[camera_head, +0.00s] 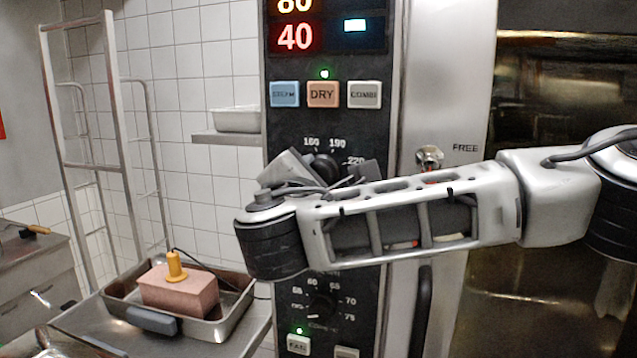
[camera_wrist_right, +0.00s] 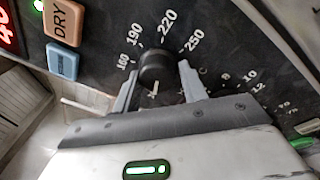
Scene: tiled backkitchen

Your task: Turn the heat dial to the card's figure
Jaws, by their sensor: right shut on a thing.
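The heat dial (camera_head: 324,166) is a black round knob on the dark oven panel, with the figures 160, 190 and 220 around it. In the right wrist view the dial (camera_wrist_right: 158,66) also shows 250 on its scale. My right gripper (camera_wrist_right: 160,74) is shut on the dial, one finger on each side of it. In the head view the right gripper (camera_head: 330,170) and my forearm cover the dial's lower part. No card with a readable figure is in view. My left gripper is not in view.
Above the dial are the STEAM (camera_head: 284,94), DRY (camera_head: 323,94) and COMBI (camera_head: 364,95) buttons, with a green light over DRY. A lower dial (camera_head: 322,305) sits under my arm. A tray (camera_head: 238,314) holding a pink block (camera_head: 180,292) stands at lower left.

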